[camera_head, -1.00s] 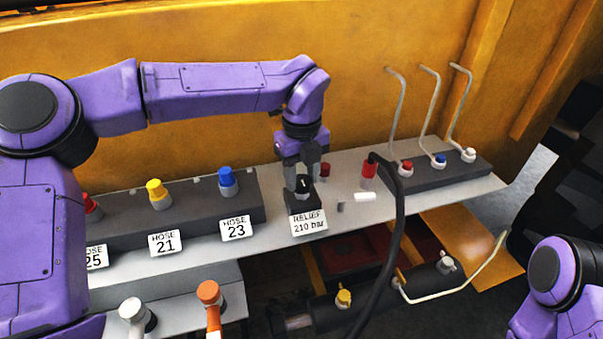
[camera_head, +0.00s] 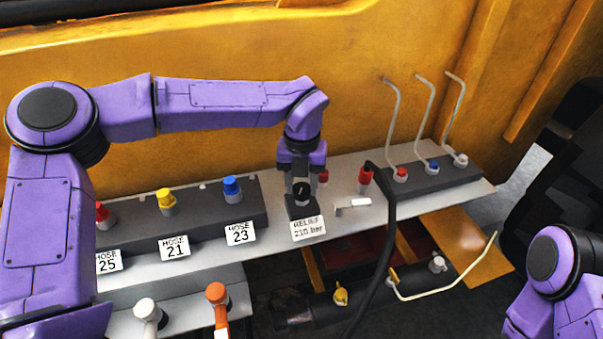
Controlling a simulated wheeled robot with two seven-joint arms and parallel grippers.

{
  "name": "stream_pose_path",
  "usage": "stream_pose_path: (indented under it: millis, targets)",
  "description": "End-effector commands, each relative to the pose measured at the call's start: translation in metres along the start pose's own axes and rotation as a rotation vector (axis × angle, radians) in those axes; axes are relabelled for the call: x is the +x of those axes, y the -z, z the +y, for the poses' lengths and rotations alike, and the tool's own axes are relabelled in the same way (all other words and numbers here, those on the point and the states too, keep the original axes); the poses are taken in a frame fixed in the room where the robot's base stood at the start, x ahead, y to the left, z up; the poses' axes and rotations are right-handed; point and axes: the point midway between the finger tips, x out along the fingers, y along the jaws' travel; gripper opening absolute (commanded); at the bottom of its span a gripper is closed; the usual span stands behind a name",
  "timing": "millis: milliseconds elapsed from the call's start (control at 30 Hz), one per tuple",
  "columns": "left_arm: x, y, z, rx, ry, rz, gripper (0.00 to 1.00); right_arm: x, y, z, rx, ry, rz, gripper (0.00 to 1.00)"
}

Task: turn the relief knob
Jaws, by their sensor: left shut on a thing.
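The relief knob (camera_head: 302,193) is a small black knob with a white mark, on a dark block behind a white label (camera_head: 308,228) reading "RELIEF 210 bar". My left gripper (camera_head: 301,186) points down over the knob and is shut on it, its fingers at the knob's sides. The fingers hide part of the knob. My right arm shows at the lower right edge, but its gripper is out of the picture.
A dark block with red, yellow and blue (camera_head: 232,188) capped fittings stands left of the knob. To the right are a red-ended black hose (camera_head: 389,230), a white piece (camera_head: 352,204) and a dark manifold (camera_head: 430,178) with bent pipes. A yellow wall (camera_head: 200,50) rises behind.

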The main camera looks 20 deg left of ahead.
Motion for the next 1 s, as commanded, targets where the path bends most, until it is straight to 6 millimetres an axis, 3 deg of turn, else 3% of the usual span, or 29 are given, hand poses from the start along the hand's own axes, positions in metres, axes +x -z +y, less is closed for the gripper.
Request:
stream_pose_path:
  millis: [33, 500, 1000]
  targets:
    - [-0.006, 0.000, 0.000, 0.043, 0.000, 0.001, 0.13, -0.010, 0.004, 0.001, 0.000, 0.000, 0.000, 0.00]
    - [-0.006, 0.000, 0.000, 0.483, 0.001, 0.000, 0.13, -0.056, 0.023, 0.005, 0.000, 0.000, 0.000, 0.00]
    - [-0.003, 0.000, -0.001, 0.783, 0.000, -0.002, 0.13, -0.085, 0.035, 0.008, 0.000, 0.000, 0.000, 0.00]
